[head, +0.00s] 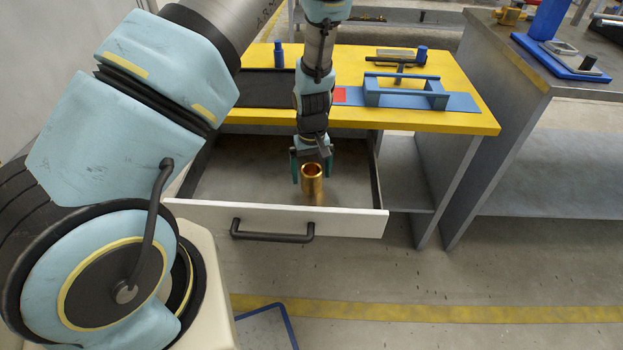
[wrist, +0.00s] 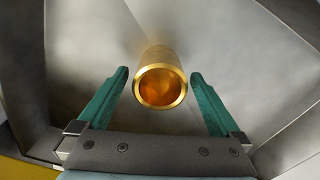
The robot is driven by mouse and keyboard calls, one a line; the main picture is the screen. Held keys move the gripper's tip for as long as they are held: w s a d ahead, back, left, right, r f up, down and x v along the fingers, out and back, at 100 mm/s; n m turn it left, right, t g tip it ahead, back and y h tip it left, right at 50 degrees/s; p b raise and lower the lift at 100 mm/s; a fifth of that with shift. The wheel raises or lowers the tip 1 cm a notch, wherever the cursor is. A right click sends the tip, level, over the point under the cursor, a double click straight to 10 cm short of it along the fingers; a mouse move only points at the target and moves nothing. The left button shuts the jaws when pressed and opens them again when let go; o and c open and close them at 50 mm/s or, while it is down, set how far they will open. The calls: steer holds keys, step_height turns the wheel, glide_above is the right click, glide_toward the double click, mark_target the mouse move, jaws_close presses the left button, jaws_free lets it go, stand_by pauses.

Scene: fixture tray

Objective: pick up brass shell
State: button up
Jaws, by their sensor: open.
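The brass shell (head: 312,183) is a shiny, hollow gold cylinder standing upright inside the open drawer (head: 240,180). In the wrist view the brass shell (wrist: 161,84) shows its open rim toward the camera, between the two green fingers. My gripper (head: 311,174) reaches down into the drawer above and around the shell's upper part. My gripper (wrist: 160,88) is open, with a gap visible on each side of the shell. The shell's far side is partly hidden by the gripper in the head view.
The drawer's white front panel (head: 345,222) with a dark handle (head: 272,236) stands near the shell. The yellow tabletop (head: 455,122) above holds a blue fixture (head: 402,92) and a small blue bottle (head: 279,55). A second table (head: 500,50) stands at right.

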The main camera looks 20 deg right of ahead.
steer(key=shift+f, duration=1.35)
steer(key=shift+c, duration=0.4)
jaws_close()
